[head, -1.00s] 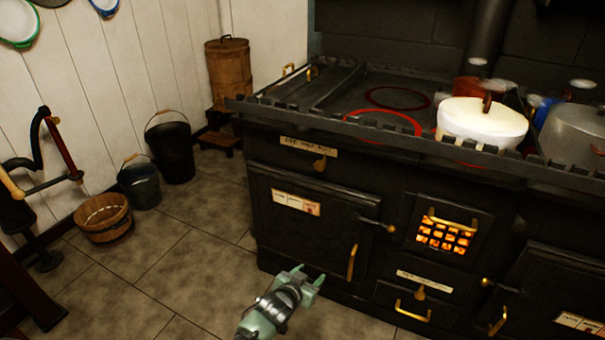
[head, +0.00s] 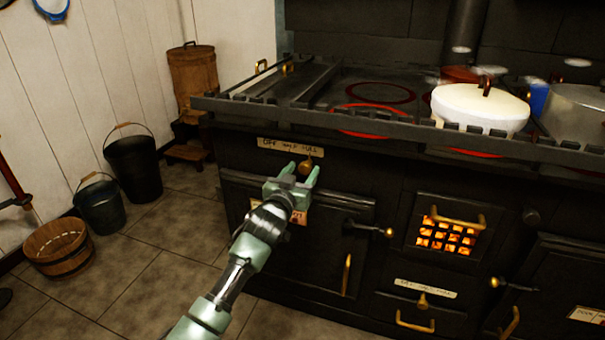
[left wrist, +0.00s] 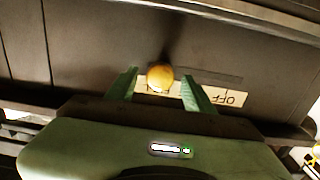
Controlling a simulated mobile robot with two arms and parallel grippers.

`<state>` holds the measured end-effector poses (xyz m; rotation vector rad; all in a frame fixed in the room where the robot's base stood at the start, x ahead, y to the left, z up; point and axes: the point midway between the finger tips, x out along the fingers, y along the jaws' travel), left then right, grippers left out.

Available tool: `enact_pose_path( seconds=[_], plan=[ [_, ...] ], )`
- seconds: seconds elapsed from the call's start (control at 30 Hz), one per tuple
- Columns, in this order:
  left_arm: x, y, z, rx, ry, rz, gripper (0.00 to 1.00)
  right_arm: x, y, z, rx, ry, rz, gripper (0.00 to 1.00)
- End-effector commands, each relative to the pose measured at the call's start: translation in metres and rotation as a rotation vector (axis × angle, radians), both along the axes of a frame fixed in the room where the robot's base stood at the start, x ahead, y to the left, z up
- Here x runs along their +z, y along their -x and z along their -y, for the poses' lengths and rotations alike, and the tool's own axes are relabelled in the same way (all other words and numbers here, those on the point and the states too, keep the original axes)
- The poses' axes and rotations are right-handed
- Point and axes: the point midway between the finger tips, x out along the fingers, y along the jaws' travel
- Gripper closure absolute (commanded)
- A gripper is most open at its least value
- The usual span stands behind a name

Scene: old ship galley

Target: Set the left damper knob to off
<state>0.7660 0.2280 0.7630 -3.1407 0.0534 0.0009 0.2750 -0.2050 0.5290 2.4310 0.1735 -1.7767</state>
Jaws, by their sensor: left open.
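The left damper knob (head: 306,167) is a small brass knob on the stove's front, just below a paper label (head: 290,146) that reads off, half, full from left to right. My left gripper (head: 302,171) is in front of the knob, open, with a green finger on either side. In the left wrist view the knob (left wrist: 160,77) shows between the open fingertips (left wrist: 159,80), with a gap on both sides. The label's OFF end (left wrist: 232,98) appears upside down at the right there. Which mark the knob points to is hard to tell. My right gripper is not in view.
The black stove (head: 235,150) has a railed top with a white pot (head: 480,108) and a grey pot (head: 580,115). A glowing grate (head: 445,236) and another knob (head: 422,302) are lower right. Buckets (head: 134,168) and a wooden tub (head: 58,247) stand on the floor at left.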

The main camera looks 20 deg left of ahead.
Motion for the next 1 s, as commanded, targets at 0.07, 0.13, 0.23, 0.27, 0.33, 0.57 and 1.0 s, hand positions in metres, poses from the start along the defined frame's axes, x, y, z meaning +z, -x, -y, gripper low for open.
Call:
enact_pose_path(
  seconds=[0.07,0.13,0.23,0.27,0.33,0.57,1.0],
  plan=[
    [-0.0002,-0.0055,0.0003,0.000,0.000,0.000,0.47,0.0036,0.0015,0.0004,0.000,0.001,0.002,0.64],
    [0.0002,-0.0076,0.0005,0.000,0.000,0.001,0.47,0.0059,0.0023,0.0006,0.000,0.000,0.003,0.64],
    [0.0001,-0.0083,0.0005,0.000,0.000,0.000,0.47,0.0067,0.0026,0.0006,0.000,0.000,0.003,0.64],
    [0.0001,-0.0083,0.0005,0.000,0.000,0.000,0.47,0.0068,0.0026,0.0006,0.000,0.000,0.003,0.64],
    [0.0001,-0.0081,0.0006,0.000,0.000,0.000,0.47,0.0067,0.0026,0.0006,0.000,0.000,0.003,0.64],
    [0.0000,-0.0080,0.0006,0.000,0.001,0.000,0.98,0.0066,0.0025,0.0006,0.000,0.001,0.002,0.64],
    [-0.0003,-0.0078,0.0006,-0.001,0.001,0.000,1.00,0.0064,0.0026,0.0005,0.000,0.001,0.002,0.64]
  ],
)
